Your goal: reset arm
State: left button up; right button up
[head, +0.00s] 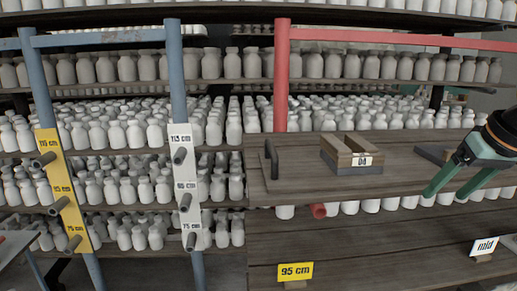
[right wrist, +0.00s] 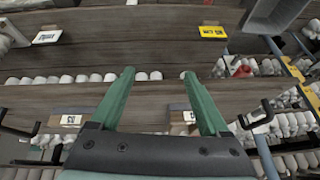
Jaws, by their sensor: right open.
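My right gripper (head: 444,196) comes in from the right edge of the head view. Its two green fingers are spread apart, with nothing between them, over the front part of the wooden shelf (head: 400,180). In the right wrist view the open fingers (right wrist: 158,73) point away from the camera, with empty space between them. My left gripper is in neither view.
A small wooden box labelled D0 (head: 340,165) stands on the shelf, left of my right gripper. A dark handle (head: 271,158) stands at its left end. A yellow 95 cm sign (head: 295,271) and a white mid sign (head: 485,246) are lower. Pegged posts (head: 186,190) stand left.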

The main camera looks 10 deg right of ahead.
jog(key=d+f, duration=0.3)
jog(key=f, duration=0.8)
jog(key=d+f, duration=0.3)
jog(key=f, duration=0.9)
jog(key=s+a+f, duration=0.2)
jog(key=f, duration=0.6)
jog(key=s+a+f, duration=0.1)
jog(key=f, duration=0.6)
jog(key=s+a+f+n+t, duration=0.1)
jog(key=s+a+f, duration=0.2)
jog(key=a, duration=0.4)
jog(key=s+a+f+n+t+y, duration=0.1)
jog(key=s+a+f, duration=0.3)
jog(key=a+f, duration=0.2)
jog(key=s+a+f+n, duration=0.1)
jog(key=s+a+f, duration=0.2)
jog(key=a, duration=0.6)
notch_tip(320, 180, down, 2)
jog(key=shift+s+a+f+t+y, duration=0.1)
jog(key=shift+s+a+t+y, duration=0.1)
jog(key=shift+t+y, duration=0.2)
jog(key=shift+n+t+y, duration=0.3)
jog(key=shift+n+t, duration=0.3)
jog(key=a, duration=0.5)
jog(key=s+a+r, duration=0.1)
jog(key=a, duration=0.1)
jog(key=shift+s+a, duration=0.1)
jog(key=shift+a, duration=0.1)
